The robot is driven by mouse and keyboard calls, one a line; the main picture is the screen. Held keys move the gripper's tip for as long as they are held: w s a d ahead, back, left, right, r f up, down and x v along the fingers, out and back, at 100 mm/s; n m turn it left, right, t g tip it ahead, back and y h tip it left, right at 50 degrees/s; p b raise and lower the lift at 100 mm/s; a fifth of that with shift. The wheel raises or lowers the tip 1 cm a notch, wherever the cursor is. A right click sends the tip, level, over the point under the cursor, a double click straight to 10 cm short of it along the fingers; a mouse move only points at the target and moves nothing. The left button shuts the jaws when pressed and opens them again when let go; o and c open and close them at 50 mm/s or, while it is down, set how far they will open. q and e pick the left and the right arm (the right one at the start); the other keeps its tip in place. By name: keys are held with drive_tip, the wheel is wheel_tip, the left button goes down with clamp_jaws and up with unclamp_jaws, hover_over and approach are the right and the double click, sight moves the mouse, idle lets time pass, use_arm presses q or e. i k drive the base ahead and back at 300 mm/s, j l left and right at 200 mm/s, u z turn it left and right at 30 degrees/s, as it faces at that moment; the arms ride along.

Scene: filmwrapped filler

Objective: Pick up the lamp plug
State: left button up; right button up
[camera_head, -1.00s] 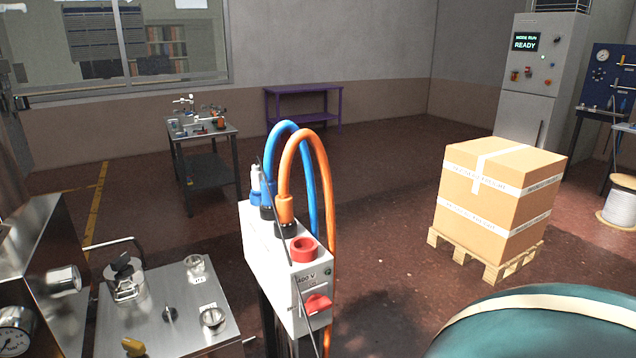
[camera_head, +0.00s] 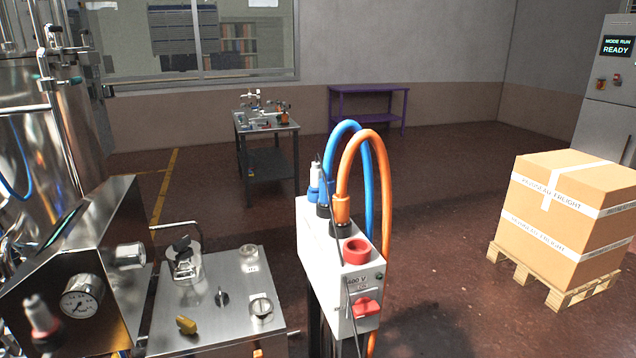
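A white power box (camera_head: 330,262) stands in the middle foreground, with several plugs and sockets along its sloped top. A white-and-blue plug (camera_head: 315,178) stands at its far end. An orange plug (camera_head: 342,210) with an orange cable and a plug with a blue cable (camera_head: 366,185) stand in it. A red socket cover (camera_head: 356,251) and a red rotary switch (camera_head: 366,307) are nearer. A thin black cord runs down the box. I cannot tell for sure which plug is the lamp's. Neither of my grippers is in view.
A steel control panel (camera_head: 205,310) with knobs and a gauge housing (camera_head: 75,270) stands left of the box. A small tool table (camera_head: 268,128) and a purple table (camera_head: 368,88) stand behind. A carton (camera_head: 570,215) sits on a pallet (camera_head: 545,285) at right. Floor between is clear.

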sight(315, 172)
drive_tip(key=i+l, duration=0.2)
drive_tip(key=l, duration=0.2)
drive_tip(key=i+l+u, duration=0.15)
drive_tip(key=i+l, duration=0.3)
drive_tip(key=l, duration=0.3)
drive_tip(key=i+l+u, duration=0.1)
drive_tip(key=l, duration=0.3)
drive_tip(key=i+l+u, duration=0.1)
drive_tip(key=i+l, duration=0.2)
drive_tip(key=l, duration=0.15)
drive_tip(key=i+l, duration=0.15)
drive_tip(key=l, duration=0.25)
drive_tip(key=i+l+u, duration=0.1)
drive_tip(key=l, duration=0.35)
drive_tip(key=i+l+u, duration=0.1)
drive_tip(key=i+l, duration=0.15)
drive_tip(key=l, duration=0.2)
